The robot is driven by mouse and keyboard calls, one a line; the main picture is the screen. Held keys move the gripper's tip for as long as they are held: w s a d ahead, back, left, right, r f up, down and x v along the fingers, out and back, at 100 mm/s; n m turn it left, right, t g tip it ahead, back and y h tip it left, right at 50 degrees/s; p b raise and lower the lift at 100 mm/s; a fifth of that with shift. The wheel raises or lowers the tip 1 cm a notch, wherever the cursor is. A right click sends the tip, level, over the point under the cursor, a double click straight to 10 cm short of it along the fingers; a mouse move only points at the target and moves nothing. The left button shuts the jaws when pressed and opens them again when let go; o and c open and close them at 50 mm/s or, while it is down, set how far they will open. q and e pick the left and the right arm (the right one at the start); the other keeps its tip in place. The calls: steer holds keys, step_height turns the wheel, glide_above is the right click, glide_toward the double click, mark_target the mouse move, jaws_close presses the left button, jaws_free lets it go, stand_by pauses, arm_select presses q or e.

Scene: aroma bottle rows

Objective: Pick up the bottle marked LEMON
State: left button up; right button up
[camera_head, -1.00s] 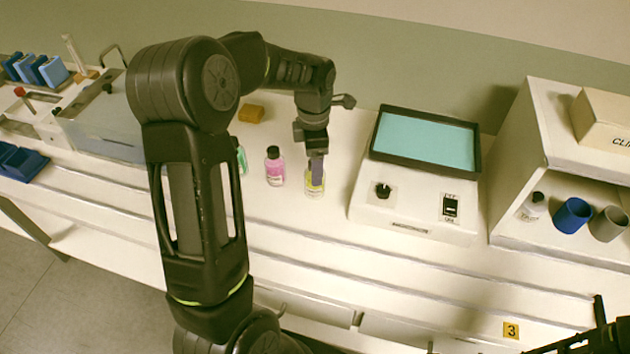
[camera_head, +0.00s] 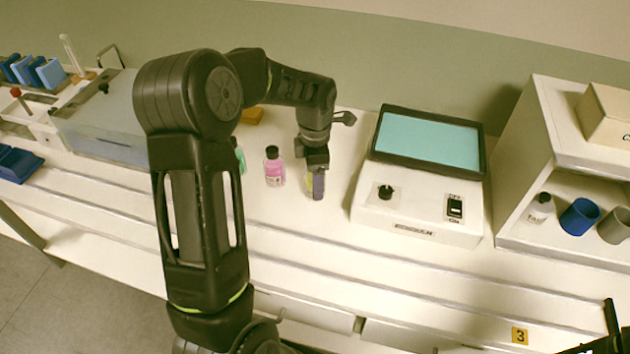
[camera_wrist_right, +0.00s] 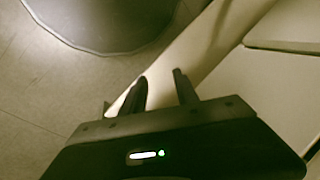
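A small bottle with yellow contents (camera_head: 309,188) stands on the bench in the head view, mostly hidden behind my left gripper (camera_head: 317,184). Its label is not readable. My left gripper points down over it, with one finger in front of it; whether the fingers press on it cannot be told. A pink bottle with a black cap (camera_head: 274,167) stands upright just to the left. A green bottle (camera_head: 240,157) is partly hidden behind my left arm. My right gripper (camera_wrist_right: 160,88) is open and empty in the right wrist view, away from the bottles.
A device with a teal screen (camera_head: 428,142) stands close to the right of the yellow bottle. A white shelf (camera_head: 508,180) holds a white bottle (camera_head: 541,208) and a blue cup (camera_head: 579,217). An orange block (camera_head: 253,116) lies behind the bottles. The bench front is clear.

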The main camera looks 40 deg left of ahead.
arm_select(q)
steer(key=shift+c, duration=0.2)
jaws_close()
stand_by(0.6)
